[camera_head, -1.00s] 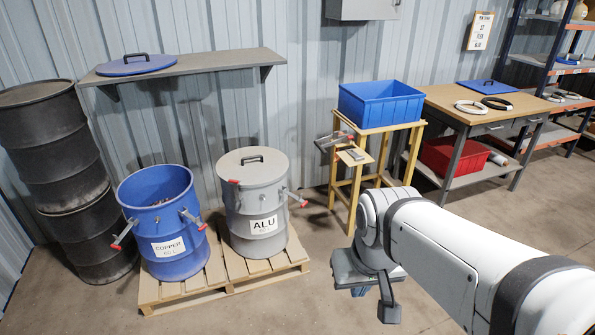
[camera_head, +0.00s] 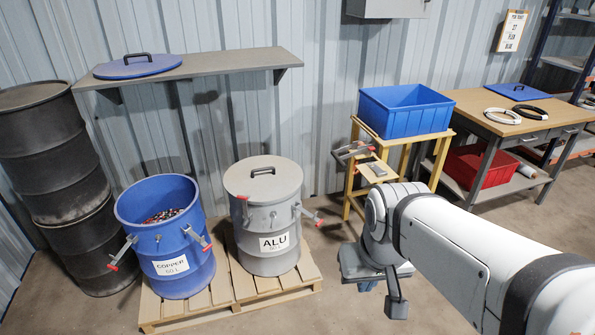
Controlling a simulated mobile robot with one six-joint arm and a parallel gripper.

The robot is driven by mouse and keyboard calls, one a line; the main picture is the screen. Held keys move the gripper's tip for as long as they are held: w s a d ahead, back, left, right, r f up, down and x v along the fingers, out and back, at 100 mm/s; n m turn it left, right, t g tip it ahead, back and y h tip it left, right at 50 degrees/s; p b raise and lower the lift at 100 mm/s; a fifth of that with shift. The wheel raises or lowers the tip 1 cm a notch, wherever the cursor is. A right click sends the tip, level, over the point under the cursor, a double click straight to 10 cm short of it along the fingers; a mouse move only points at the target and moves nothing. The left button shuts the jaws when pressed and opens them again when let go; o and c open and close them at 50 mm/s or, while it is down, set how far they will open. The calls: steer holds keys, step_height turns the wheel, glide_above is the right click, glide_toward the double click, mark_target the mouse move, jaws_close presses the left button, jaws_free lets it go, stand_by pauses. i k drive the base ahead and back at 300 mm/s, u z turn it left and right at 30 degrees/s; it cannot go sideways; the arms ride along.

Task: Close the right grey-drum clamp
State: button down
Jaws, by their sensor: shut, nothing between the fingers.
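The grey drum (camera_head: 262,232), labelled ALU, stands on a pallet with its grey lid (camera_head: 264,178) on top. Its right clamp (camera_head: 308,215) sticks outward and down from the drum's right side, with a red tip. Its left clamp (camera_head: 244,208) stands nearly upright against the drum, its red tip near the rim. My gripper (camera_head: 368,287) points down at the end of my white arm, right of the drum and apart from the clamp. It looks shut and empty; its fingers are small and partly hidden by the wrist.
An open blue drum (camera_head: 180,262), labelled COPPER, stands left on the pallet (camera_head: 240,302), both clamps outward. Black drums (camera_head: 45,150) stack at far left. A shelf (camera_head: 215,66) hangs above. A wooden stand (camera_head: 352,195) with a blue bin (camera_head: 408,122) is behind my arm.

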mark_target(314, 217)
steer(key=i, duration=0.45)
steer(key=z, duration=0.05)
steer(key=k, duration=0.5)
steer(key=z, duration=0.65)
steer(key=i, duration=1.3)
steer(key=u, duration=2.25)
steer(key=k, duration=0.55)
